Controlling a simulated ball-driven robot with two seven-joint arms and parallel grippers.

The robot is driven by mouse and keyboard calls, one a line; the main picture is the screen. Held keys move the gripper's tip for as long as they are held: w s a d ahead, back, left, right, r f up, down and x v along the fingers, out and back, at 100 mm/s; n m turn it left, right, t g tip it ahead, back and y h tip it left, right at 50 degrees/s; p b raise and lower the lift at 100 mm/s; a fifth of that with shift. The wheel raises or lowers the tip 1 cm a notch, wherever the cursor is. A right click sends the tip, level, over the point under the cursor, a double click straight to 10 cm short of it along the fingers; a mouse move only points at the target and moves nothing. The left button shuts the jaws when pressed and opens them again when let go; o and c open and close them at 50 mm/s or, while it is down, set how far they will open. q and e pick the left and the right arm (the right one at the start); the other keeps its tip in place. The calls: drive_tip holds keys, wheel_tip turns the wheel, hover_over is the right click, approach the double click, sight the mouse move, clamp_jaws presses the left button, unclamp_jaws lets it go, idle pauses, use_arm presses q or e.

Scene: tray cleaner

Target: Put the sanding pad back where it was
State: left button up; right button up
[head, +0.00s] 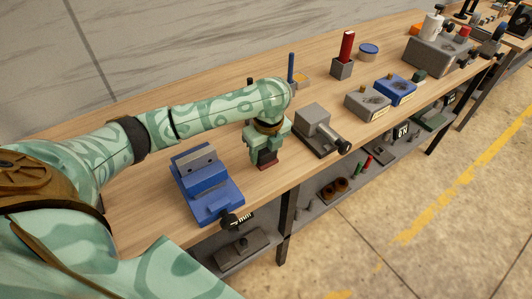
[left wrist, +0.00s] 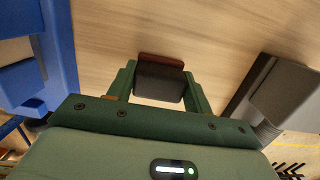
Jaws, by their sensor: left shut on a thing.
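The sanding pad (head: 267,160) is a small dark block with a reddish-brown face. My left gripper (head: 266,150) points down and is shut on it, between the blue vise and the grey vise. In the left wrist view, the pad (left wrist: 160,82) sits between the two green fingers of the left gripper (left wrist: 160,90), with bare wood around it. The pad is at or just above the bench top; I cannot tell whether it touches. My right gripper is not in view.
The blue vise (head: 208,190) stands left of the pad and the grey vise (head: 318,130) right of it. A red-topped holder (head: 343,60), a grey block (head: 367,102) and a blue block (head: 396,90) stand further along the wooden bench (head: 130,215). A lower shelf (head: 315,205) holds small parts.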

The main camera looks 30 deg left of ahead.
sight(268, 153)
use_arm(q)
drive_tip(key=shift+r, duration=0.15)
drive_tip(key=o, duration=0.9)
drive_tip(key=shift+f, duration=0.2)
drive_tip(key=shift+o, duration=0.2)
wheel_tip(268, 153, up, 12)
drive_tip(key=d+p, duration=0.1)
drive_tip(key=p, duration=0.5)
drive_tip(key=shift+s+d+r+p, duration=0.15)
drive_tip(key=shift+s+d+p, duration=0.05)
drive_tip(key=shift+s+p, duration=0.2)
